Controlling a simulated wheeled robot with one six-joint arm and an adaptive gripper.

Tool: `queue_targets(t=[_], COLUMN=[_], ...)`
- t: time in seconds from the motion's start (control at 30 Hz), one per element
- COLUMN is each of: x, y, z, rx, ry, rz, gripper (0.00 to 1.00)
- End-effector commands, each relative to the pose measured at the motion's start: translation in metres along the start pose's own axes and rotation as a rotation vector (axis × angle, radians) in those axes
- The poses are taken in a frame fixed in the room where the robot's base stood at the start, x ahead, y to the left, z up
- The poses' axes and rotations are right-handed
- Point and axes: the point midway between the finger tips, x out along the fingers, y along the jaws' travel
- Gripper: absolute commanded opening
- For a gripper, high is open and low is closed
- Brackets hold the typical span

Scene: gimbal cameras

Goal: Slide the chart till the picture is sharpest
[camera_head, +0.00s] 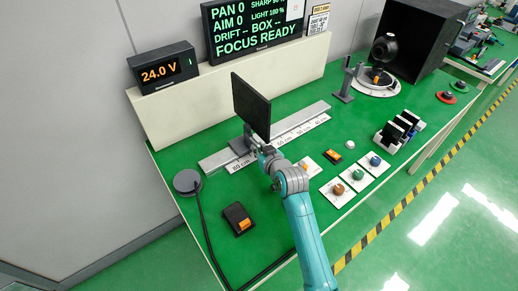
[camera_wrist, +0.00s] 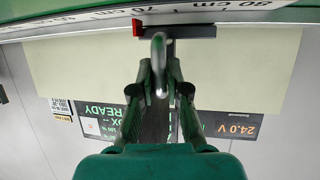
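The chart (camera_head: 251,107) is a dark upright panel, seen from behind, on a carriage (camera_head: 240,145) near the 80 cm end of the pale rail (camera_head: 285,135). My gripper (camera_head: 262,150) is at the chart's foot. In the wrist view my gripper (camera_wrist: 160,80) has its fingers closed in on both sides of a grey upright handle (camera_wrist: 159,50), and it looks shut on it. The carriage shows there as a dark bar (camera_wrist: 190,31) with a red block (camera_wrist: 138,29). The display (camera_head: 258,30) reads SHARP, apparently 90 %, and FOCUS READY; part of it is cut off.
The gimbal camera (camera_head: 384,48) stands on a round dial before a black box (camera_head: 428,40). A grey post (camera_head: 345,82) stands behind the rail's far end. Coloured knobs (camera_head: 357,174) and a switch (camera_head: 238,218) lie in front. The rail is clear to the right.

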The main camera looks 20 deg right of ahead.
Motion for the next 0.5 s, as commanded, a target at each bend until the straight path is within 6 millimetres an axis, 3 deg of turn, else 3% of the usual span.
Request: queue_targets(t=[0.23,0.5], x=[0.001,0.008], y=[0.004,0.043], z=[0.000,-0.002], rx=[0.002,0.004], ry=[-0.001,-0.003], rz=[0.001,0.002], gripper=[0.00,0.00])
